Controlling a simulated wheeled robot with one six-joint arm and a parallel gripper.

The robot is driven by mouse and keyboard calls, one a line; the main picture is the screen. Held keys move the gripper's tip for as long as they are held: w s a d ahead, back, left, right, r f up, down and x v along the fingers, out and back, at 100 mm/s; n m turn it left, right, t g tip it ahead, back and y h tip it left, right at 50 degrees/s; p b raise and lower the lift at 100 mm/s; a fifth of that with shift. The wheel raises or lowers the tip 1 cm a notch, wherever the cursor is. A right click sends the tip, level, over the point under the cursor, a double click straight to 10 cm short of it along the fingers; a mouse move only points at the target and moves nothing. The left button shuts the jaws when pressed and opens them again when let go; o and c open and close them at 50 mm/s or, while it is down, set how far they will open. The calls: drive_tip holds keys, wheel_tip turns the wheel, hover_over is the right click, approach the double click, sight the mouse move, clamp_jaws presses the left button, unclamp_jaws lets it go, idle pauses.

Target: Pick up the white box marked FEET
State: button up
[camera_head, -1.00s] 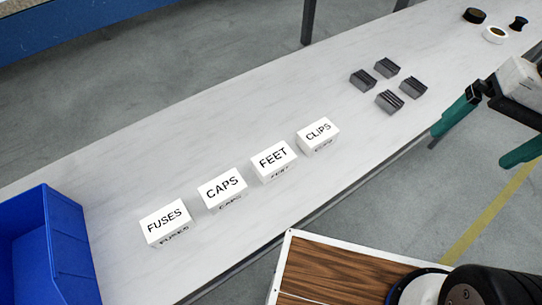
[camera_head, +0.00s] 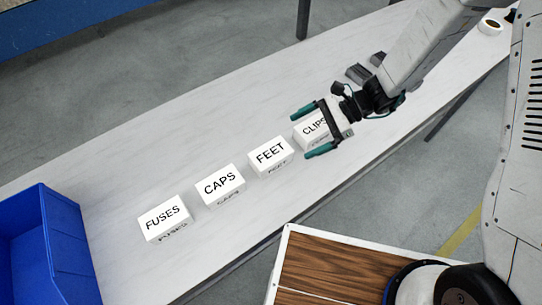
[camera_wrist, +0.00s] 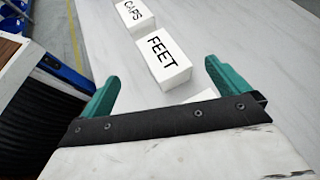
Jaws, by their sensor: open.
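The white box marked FEET (camera_head: 269,155) stands on the white table, third from the left in a row of labelled white boxes. In the wrist view the FEET box (camera_wrist: 163,58) lies ahead of my gripper, beyond and between the two teal fingers. My gripper (camera_head: 309,133) is open and empty, to the right of the FEET box and above the CLIPS box (camera_head: 311,128). The fingers partly cover the CLIPS box. In the wrist view my gripper (camera_wrist: 161,85) shows its fingers spread wide, with a gap to the FEET box.
The CAPS box (camera_head: 220,184) and FUSES box (camera_head: 164,217) stand to the left of FEET. A blue bin (camera_head: 70,238) is at the far left. Dark blocks (camera_head: 358,74) behind my arm are partly hidden. The table (camera_head: 160,145) behind the row is clear.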

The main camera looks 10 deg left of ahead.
sight(273, 151)
drive_tip(key=shift+s+a+f+m, duration=0.1)
drive_tip(key=shift+a+f+m, duration=0.15)
drive_tip(key=shift+f, duration=0.3)
drive_tip(key=shift+s+a+f+m, duration=0.15)
drive_tip(key=shift+a+f, duration=0.15)
drive_tip(key=shift+f, duration=0.2)
drive_tip(key=x, duration=0.7)
drive_tip(key=shift+a, duration=0.2)
drive_tip(key=shift+w, duration=0.1)
drive_tip(key=c, duration=1.6)
